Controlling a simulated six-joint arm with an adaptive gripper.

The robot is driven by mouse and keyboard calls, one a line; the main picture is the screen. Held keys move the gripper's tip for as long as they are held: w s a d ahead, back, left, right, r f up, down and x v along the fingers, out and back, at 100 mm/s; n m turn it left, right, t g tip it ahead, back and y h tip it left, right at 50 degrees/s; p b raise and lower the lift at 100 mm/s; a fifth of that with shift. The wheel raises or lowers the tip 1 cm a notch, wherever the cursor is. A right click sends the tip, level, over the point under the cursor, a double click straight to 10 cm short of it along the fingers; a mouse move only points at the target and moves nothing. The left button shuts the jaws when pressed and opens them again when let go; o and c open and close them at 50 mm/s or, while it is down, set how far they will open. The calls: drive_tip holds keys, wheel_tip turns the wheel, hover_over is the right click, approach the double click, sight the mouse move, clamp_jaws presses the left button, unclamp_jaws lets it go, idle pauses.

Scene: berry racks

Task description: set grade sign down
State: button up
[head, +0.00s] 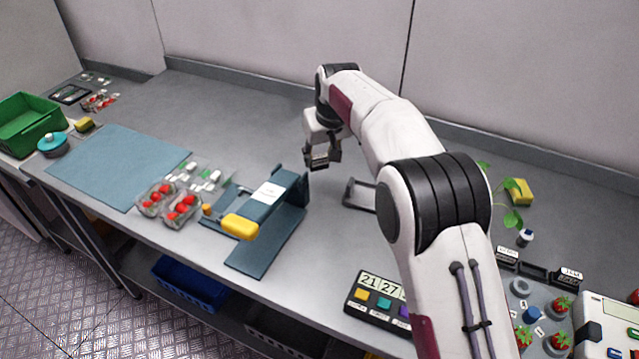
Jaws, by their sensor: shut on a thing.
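My gripper (320,160) is over the rear middle of the grey bench, pointing down, with its dark fingers shut. It holds a thing that I cannot make out between the dark fingers, so I cannot confirm that it is the grade sign. Whether that thing touches the bench is not clear. Two small black blocks with white labels, on the left (507,257) and on the right (569,276), stand at a dark rack at the right; their lettering is too small to read surely.
A teal device (265,225) with a yellow handle (240,227) stands left of my gripper. A grey bracket (358,193) lies just right of it. Berry punnets (168,203), a blue mat (120,165) and a green crate (27,124) are further left. The bench behind the device is clear.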

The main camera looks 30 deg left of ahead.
sight(320, 169)
drive_tip(key=shift+f, duration=2.5)
drive_tip(key=shift+f, duration=0.15)
drive_tip(key=o, duration=0.9)
drive_tip(key=shift+r, duration=0.2)
drive_tip(key=shift+v, duration=5.95)
drive_tip(key=shift+d, duration=0.1)
